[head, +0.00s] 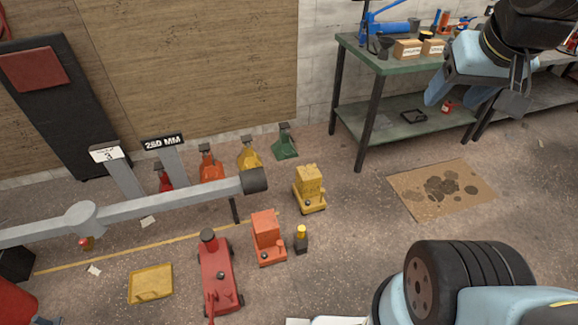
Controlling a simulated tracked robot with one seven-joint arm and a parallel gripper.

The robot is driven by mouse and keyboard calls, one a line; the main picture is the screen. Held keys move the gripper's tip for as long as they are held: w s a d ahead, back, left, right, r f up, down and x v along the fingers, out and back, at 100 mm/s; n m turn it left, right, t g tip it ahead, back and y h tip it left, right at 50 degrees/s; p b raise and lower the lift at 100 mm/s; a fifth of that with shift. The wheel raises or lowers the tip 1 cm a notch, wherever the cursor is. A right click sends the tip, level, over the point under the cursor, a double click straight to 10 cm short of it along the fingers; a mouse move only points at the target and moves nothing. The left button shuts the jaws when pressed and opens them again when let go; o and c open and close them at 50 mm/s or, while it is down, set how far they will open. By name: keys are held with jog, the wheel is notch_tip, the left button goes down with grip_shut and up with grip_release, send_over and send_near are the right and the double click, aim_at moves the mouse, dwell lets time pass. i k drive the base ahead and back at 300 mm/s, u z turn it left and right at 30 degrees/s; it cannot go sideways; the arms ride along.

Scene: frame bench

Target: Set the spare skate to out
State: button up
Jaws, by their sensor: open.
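My gripper (474,98) hangs at the upper right in the head view, in front of the green workbench. Its jaws are apart and I see nothing between them. No object is clearly marked as the spare skate, and I cannot tell which it is or how it is set. Low candidates on the floor are an orange block-shaped unit (266,236), a yellow one (309,187) behind it, and a shallow yellow tray-like piece (151,282) at the lower left. All stand well away from my gripper.
A grey beam (150,206) crosses the left half above the floor. A red trolley jack (215,275) and a small yellow-topped black piece (301,240) stand nearby. Several coloured stands, including a green one (285,142), line the wall. Stained cardboard (442,190) lies right; floor around it is clear.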

aim_at(307, 186)
jog(key=u, duration=0.3)
jog(key=i, duration=1)
